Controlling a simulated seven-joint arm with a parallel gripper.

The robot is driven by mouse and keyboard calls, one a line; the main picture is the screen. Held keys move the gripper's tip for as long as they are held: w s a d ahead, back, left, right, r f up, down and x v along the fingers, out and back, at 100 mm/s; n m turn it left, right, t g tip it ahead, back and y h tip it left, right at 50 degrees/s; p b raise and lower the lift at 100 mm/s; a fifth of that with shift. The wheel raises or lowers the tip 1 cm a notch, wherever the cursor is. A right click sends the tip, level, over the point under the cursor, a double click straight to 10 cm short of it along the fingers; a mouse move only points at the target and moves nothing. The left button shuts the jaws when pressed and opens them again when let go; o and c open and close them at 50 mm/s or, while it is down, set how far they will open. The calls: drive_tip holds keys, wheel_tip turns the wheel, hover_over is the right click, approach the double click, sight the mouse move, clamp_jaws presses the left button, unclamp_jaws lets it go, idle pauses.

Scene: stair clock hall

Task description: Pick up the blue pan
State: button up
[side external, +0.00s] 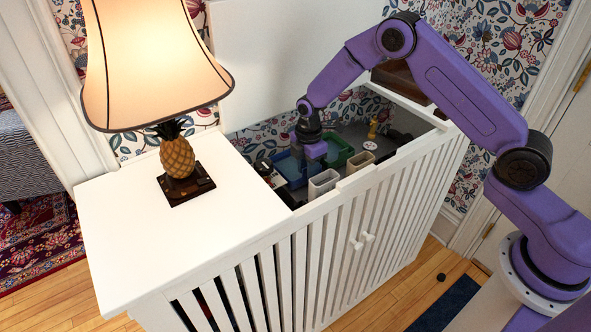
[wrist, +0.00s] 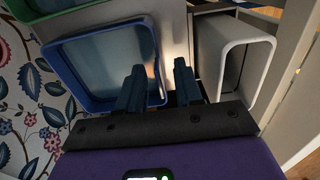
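The blue pan (side external: 291,172) is a shallow rectangular tray with a raised rim, inside the open-topped white cabinet. In the wrist view the blue pan (wrist: 66,65) fills the upper left. My gripper (side external: 312,158) is down inside the cabinet over the pan's right part. In the wrist view my gripper (wrist: 158,75) is open. One finger appears over the pan's inside and the other beyond its right wall, so that wall shows between them. I cannot tell whether either finger touches it. The arm hides part of the pan in the side view.
A white open box (side external: 322,184) stands close beside the pan, also in the wrist view (wrist: 268,45). A green tray (side external: 345,152) is behind. The cabinet's slatted front wall (side external: 335,245) runs close by. A pineapple lamp (side external: 178,158) stands on the white top (side external: 130,235).

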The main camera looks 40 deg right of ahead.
drive_tip(key=shift+f, duration=0.7)
clamp_jaws()
drive_tip(key=shift+r, duration=0.15)
drive_tip(key=shift+r, duration=4.85)
drive_tip(key=shift+r, duration=0.1)
wheel_tip(320, 180, up, 15)
